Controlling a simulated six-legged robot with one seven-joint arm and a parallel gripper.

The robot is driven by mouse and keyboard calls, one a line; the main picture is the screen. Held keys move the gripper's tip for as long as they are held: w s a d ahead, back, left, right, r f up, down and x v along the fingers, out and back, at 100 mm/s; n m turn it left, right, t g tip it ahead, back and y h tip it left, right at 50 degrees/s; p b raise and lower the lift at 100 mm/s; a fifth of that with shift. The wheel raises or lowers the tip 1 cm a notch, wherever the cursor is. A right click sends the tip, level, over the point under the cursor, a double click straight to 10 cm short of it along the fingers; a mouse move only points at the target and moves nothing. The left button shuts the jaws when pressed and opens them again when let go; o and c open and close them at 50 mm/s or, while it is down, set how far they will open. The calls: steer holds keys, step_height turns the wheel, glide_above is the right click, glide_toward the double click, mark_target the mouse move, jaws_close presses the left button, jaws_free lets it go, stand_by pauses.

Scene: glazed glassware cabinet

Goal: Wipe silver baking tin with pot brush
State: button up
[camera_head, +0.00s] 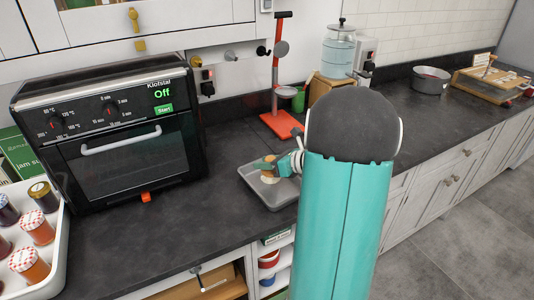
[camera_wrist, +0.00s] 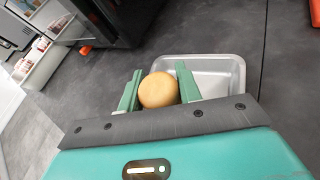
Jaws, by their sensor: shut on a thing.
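The silver baking tin (camera_head: 262,193) lies on the dark worktop, right of the oven. It is a shallow rectangular tray and also shows in the wrist view (camera_wrist: 229,70). My gripper (camera_head: 277,167) is over the tin in the head view. In the wrist view my gripper (camera_wrist: 159,88) has its two green fingers on either side of a round tan wooden knob, which I take for the top of the pot brush (camera_wrist: 158,90). The gripper is shut on it. My arm covers the tin's right side.
A black oven (camera_head: 120,150) stands left of the tin. A white tray of jam jars (camera_head: 50,277) sits at the far left. A red stand (camera_head: 277,122) is behind the tin. A metal pot (camera_head: 431,80) is farther right. Worktop before the oven is clear.

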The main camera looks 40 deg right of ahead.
steer(key=shift+a+r, duration=0.25)
steer(key=shift+r, duration=0.3)
steer(key=shift+d+r, duration=0.1)
steer(key=shift+r, duration=1.35)
steer(key=shift+w, duration=0.1)
